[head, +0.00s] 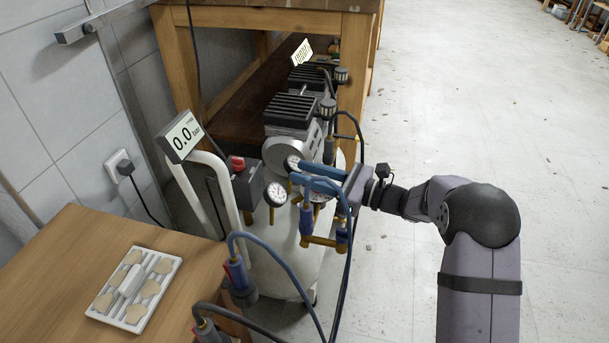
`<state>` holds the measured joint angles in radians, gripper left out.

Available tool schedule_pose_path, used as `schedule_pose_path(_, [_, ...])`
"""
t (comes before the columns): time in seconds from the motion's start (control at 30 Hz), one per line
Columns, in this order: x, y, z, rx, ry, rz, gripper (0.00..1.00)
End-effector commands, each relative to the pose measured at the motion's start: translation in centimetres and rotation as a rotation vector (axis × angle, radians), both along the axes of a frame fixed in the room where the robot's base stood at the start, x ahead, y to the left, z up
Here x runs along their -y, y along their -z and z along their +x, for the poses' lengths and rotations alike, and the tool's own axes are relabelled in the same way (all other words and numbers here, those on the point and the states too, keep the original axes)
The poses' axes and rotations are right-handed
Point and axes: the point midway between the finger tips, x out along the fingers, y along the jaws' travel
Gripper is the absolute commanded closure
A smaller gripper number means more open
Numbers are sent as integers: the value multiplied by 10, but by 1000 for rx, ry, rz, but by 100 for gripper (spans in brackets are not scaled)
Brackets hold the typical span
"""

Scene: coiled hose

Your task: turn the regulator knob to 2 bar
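My gripper (307,168) reaches in from the right to the fittings on top of the pale compressor tank (300,258). A blue finger points left beside a round dial gauge (292,162). The second finger is not clearly separable from the blue hose loops, so its opening is unclear. The regulator knob cannot be made out for certain; the gripper and hoses cover part of that area. Another white gauge (275,194) faces the camera, and a third (320,197) is partly covered.
A box with a red knob (237,163) sits left of the gauges, beside the white handle tube (225,185). Blue hoses (270,258) and brass fittings (325,242) crowd the front. A wooden table (60,265) bears a white tray (108,318). Open floor (480,100) lies right.

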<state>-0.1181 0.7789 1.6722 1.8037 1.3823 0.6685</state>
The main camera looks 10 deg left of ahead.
Motion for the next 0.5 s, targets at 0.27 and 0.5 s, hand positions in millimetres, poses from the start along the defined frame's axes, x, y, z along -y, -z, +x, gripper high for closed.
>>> schedule_pose_path(0.27, [-7,0,1,0,0,0,73])
schedule_pose_path(0.5, [-6,0,1,0,0,0,94])
